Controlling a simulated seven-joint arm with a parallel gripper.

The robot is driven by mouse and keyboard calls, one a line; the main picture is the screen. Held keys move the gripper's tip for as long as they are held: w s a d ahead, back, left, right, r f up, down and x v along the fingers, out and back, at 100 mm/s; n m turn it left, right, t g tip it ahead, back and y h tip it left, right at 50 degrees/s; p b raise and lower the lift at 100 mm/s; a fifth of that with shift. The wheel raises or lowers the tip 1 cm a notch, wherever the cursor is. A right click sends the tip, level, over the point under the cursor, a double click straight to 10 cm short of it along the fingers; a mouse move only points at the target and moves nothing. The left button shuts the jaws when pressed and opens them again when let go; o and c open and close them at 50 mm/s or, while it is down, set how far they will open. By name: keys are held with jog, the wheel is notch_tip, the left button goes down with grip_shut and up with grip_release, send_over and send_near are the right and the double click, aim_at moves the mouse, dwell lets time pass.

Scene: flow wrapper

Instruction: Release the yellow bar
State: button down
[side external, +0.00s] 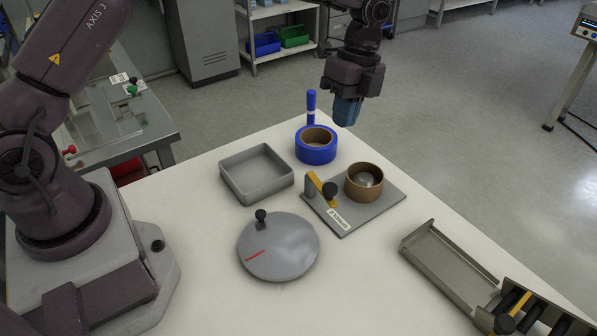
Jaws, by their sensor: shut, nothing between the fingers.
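A yellow bar (317,183) with a black knob (330,189) sits tilted at the left of a grey plate (357,222), beside a small grey post (309,188). A brown ring-shaped cup (365,189) with a metallic inside stands on the same plate, right of the bar. Another yellow strip (520,303) with a black knob shows at the lower right, among dark rollers. My gripper (345,120) is shut and empty, up and behind the plate, apart from both yellow parts.
A roll of blue tape (316,151) and a blue marker (311,106) stand near the table's back edge. A grey tray (231,183) and a round grey disc (278,259) with a black knob lie left. A metal chute (441,262) runs at the right.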

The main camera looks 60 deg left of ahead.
jog(key=s+a+r+n+t, duration=0.2)
jog(key=s+r+n, duration=0.2)
jog(key=s+n, duration=0.2)
jog(key=s+a+r+n+t, duration=0.2)
jog(key=s+r+n, duration=0.3)
jog(key=s, duration=0.6)
jog(key=s+a+r+n+t, duration=0.2)
jog(key=s+r+n, duration=0.3)
jog(key=s, duration=0.3)
jog(key=shift+s+a+n+t+y, duration=0.3)
jog(key=shift+a+n+t+y, duration=0.1)
jog(key=shift+n+t, duration=0.45)
jog(key=c, duration=1.7)
grip_release()
jog(key=shift+r+t, duration=0.25)
jog(key=shift+r, duration=0.2)
jog(key=o, duration=0.4)
jog(key=shift+d, duration=0.15)
jog(key=o, duration=0.5)
jog(key=shift+w+d+f+m+g, duration=0.25)
jog(key=shift+w+f+g, duration=0.15)
jog(key=shift+f, duration=0.1)
jog(key=shift+w+d+f+m+g, duration=0.2)
jog(key=shift+w+f+g, duration=0.1)
jog(key=shift+w+f, duration=0.15)
jog(key=m+g, duration=0.4)
jog(key=m, duration=0.1)
send_near(330, 187)
notch_tip(330, 187, down, 9)
jog(key=shift+r, duration=0.1)
